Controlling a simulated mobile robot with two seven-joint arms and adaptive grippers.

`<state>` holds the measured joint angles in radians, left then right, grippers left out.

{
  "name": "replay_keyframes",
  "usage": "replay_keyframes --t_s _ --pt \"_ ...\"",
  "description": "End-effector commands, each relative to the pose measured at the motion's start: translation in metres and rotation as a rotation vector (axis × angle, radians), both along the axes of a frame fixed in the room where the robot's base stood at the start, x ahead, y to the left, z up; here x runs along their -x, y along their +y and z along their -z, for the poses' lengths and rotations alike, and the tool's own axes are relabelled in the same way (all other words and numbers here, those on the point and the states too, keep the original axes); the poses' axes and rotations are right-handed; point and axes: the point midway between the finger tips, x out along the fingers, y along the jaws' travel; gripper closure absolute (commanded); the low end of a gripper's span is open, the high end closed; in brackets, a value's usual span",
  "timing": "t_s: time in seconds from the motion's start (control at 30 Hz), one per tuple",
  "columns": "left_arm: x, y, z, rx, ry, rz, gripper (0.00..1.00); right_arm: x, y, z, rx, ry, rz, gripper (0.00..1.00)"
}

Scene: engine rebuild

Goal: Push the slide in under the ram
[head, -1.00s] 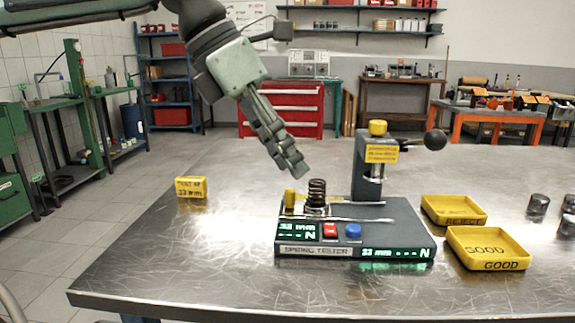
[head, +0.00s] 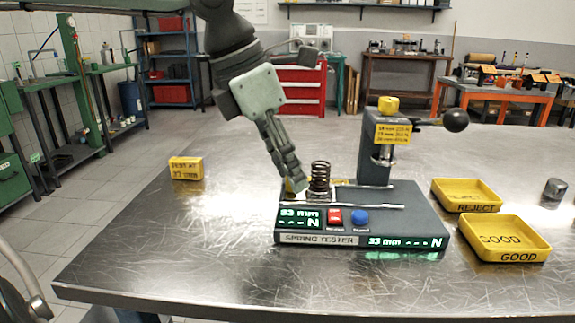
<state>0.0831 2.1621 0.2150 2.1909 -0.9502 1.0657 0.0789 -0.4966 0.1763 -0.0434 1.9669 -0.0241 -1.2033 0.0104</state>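The spring tester (head: 360,225) stands on the metal table. A dark coil spring (head: 320,178) stands upright on its slide, at the left of the tester's top, left of the ram (head: 383,155) and its column. Thin rails (head: 365,206) run along the top towards the ram. The yellow handle (head: 288,187) at the slide's left end is mostly hidden by my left gripper (head: 298,185). The fingers look closed together and empty, pointing down at the handle, just left of the spring. I cannot tell whether they touch the handle. My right gripper is out of view.
A ball-ended lever (head: 455,120) sticks out right of the column. Yellow REJECT (head: 466,196) and GOOD (head: 503,240) trays lie to the right, with a dark cylinder (head: 554,191) beyond.

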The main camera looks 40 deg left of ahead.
Motion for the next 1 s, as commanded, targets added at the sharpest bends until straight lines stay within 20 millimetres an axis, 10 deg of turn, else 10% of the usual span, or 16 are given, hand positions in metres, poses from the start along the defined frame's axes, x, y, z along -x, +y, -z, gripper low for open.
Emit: replay_keyframes --t_s 0.2,0.5,1.0 --pt "-0.0002 0.0000 0.0004 0.000 0.000 0.000 0.65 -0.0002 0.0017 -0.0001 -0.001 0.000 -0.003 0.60" --pt "-0.0002 0.0001 0.0001 0.000 0.000 0.000 1.00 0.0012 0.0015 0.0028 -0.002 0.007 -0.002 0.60" --pt "-0.0003 -0.0001 0.0006 0.001 -0.001 0.000 1.00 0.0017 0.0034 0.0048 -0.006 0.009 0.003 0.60"
